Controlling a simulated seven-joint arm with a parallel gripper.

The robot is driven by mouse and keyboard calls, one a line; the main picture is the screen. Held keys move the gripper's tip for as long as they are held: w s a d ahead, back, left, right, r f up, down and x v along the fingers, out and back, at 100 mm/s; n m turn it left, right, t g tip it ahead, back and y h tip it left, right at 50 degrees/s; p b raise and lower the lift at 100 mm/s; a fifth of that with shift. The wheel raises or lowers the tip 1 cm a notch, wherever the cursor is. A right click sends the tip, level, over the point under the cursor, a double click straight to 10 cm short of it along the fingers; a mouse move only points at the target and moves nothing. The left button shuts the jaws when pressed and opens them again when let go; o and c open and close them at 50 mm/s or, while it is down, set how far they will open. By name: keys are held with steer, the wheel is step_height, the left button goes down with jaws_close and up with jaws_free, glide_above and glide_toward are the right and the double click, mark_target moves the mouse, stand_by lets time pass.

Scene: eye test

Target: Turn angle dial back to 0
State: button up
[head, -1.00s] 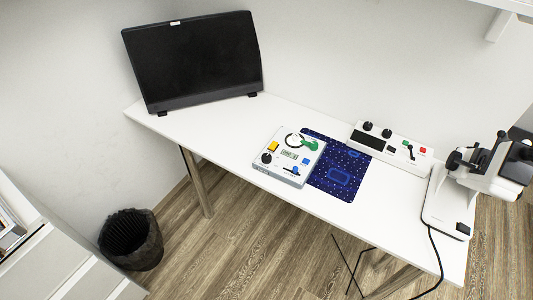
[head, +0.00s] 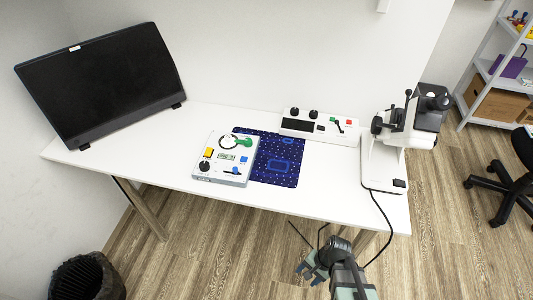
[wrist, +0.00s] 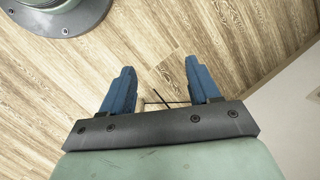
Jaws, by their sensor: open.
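No dial label is readable, so I cannot tell which knob is the angle dial.
A dark blue mat (head: 270,175) lies beside the control box. A white microscope-like instrument (head: 382,165) stands at the table's right end, its cable hanging over the front edge. A black monitor (head: 105,85) stands at the left. The front strip of the white table (head: 300,200) is clear.

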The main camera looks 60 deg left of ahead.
steer(key=s+a+r+n+g, duration=0.1)
steer(key=s+a+r, duration=0.3)
steer(key=s+a, duration=0.5)
steer(key=s+a+r+n, duration=0.1)
steer(key=s+a+r, duration=0.3)
steer(key=s+a, duration=0.45)
steer(key=s+a+r, duration=0.2)
steer(key=a+r, duration=0.4)
steer(key=s+a+r+t, duration=0.1)
steer(key=s+a+r, duration=0.1)
steer(key=a+r, duration=0.3)
steer(key=s+a+r+t, duration=0.1)
steer(key=s+a+r, duration=0.1)
steer(key=a+r, duration=0.4)
steer(key=shift+s+a+r+n, duration=0.1)
steer(key=shift+a+r+n, duration=0.1)
steer(key=shift+r, duration=0.5)
steer(key=shift+s+a+r+n, duration=0.1)
steer(key=shift+a+r, duration=0.05)
steer(key=shift+r, duration=0.5)
steer(key=m+t+h, duration=0.1)
steer(key=m+t, duration=0.1)
steer(key=t, duration=0.1)
glide_toward(204, 164)
step_height(204, 164, down, 9)
steer(key=shift+r, duration=0.15)
steer(key=shift+c, duration=0.2)
